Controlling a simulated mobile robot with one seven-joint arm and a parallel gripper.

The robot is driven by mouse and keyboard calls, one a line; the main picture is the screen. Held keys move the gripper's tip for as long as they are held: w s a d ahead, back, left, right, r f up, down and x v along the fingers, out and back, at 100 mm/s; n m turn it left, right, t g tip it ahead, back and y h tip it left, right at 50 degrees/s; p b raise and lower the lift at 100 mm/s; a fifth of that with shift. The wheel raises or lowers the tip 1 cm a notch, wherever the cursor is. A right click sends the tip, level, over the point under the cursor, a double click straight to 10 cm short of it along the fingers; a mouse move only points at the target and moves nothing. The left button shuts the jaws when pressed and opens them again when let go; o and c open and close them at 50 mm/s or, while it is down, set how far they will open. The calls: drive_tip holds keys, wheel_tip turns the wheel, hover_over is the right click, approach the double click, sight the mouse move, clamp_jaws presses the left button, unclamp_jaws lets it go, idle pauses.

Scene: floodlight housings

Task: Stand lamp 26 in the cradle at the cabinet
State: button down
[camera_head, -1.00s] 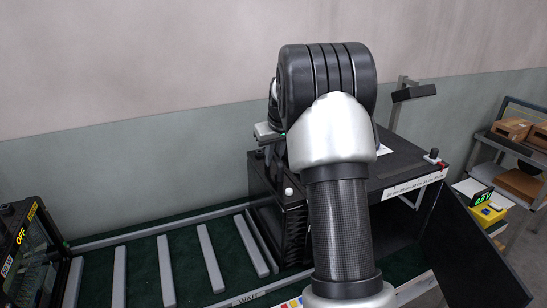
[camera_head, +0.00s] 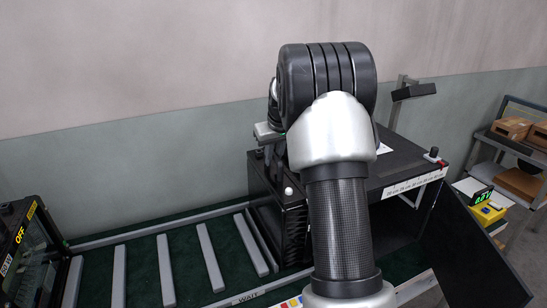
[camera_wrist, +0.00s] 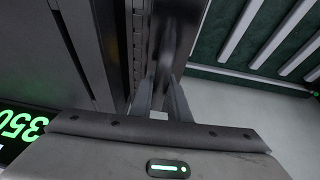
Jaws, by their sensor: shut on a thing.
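My gripper (camera_wrist: 164,92) shows in the wrist view, its two fingers shut on a dark grey, narrow thing (camera_wrist: 172,38), seen close and edge-on. I cannot read a number on it, so I cannot tell that it is lamp 26. I cannot make out the cradle; my arm covers much of the cabinet.
A green bed with grey slats (camera_head: 205,258), marked WAIT, lies left of the cabinet. A dark machine (camera_head: 28,245) reading OFF stands at far left. A yellow meter (camera_head: 487,213) and a shelf with boxes (camera_head: 512,128) are at right. A green-digit display (camera_wrist: 22,128) shows in the wrist view.

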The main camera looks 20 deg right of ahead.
drive_tip(key=shift+w+r, duration=0.15)
drive_tip(key=shift+r, duration=0.2)
drive_tip(key=c, duration=1.6)
unclamp_jaws()
drive_tip(key=shift+s+f, duration=0.3)
drive_tip(key=shift+f, duration=0.25)
drive_tip(key=w+d+v, duration=0.1)
drive_tip(key=v, duration=1.6)
drive_tip(key=s+a+r+p, duration=0.2)
drive_tip(key=s+a+r, duration=0.3)
drive_tip(key=s+a, duration=0.35)
drive_tip(key=shift+t+y, duration=0.3)
drive_tip(key=shift+t, duration=0.2)
drive_tip(key=s+a+f, duration=0.2)
drive_tip(key=s+a, duration=0.1)
drive_tip(key=s, duration=0.5)
drive_tip(key=s+a+f+p, duration=0.1)
drive_tip(key=s+a+f, duration=0.1)
drive_tip(key=s, duration=0.6)
drive_tip(key=s+a+f+p, duration=0.1)
drive_tip(key=s+a, duration=0.3)
drive_tip(key=s, duration=0.4)
drive_tip(key=shift+a+f, duration=0.35)
drive_tip(key=shift+f, duration=0.25)
